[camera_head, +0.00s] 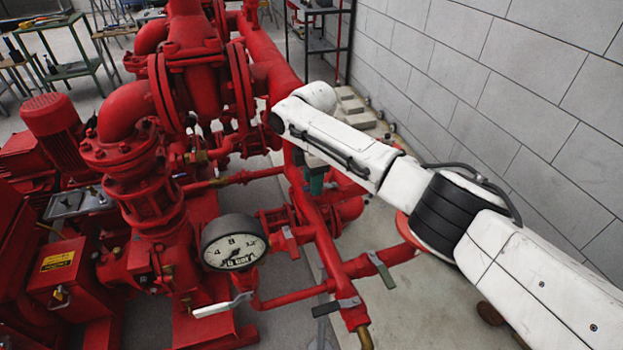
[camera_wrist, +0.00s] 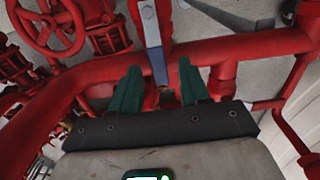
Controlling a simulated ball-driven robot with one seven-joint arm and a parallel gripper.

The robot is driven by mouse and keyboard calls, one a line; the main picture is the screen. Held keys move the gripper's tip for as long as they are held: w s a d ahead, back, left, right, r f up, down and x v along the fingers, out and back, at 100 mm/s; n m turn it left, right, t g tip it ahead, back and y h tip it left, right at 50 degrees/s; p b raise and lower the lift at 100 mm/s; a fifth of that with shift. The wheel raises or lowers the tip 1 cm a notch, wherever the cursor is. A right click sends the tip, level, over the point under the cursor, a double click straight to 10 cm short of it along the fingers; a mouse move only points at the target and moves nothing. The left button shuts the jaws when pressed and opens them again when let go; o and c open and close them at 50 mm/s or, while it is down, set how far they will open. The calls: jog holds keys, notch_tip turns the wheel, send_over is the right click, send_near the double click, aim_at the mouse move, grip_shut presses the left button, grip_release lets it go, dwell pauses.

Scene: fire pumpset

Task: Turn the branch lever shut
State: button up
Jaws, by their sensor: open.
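A flat grey lever (camera_wrist: 153,45) on the red pipework is in the wrist view, running from the top edge down between my two green fingers. My gripper (camera_wrist: 158,82) is open, with one finger on each side of the lever's lower end and gaps showing. In the head view my gripper (camera_head: 316,180) is mostly hidden behind my white arm, beside the red pipes.
Other levers sit on the lower pipes: a grey-green one (camera_head: 382,270), a grey one (camera_head: 337,307) and a pale one (camera_head: 225,305). A red handwheel (camera_wrist: 45,22) is at upper left. A block wall (camera_head: 480,90) bounds the right.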

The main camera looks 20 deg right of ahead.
jog(key=shift+f, duration=0.2)
grip_shut()
dwell(0.3)
dwell(0.3)
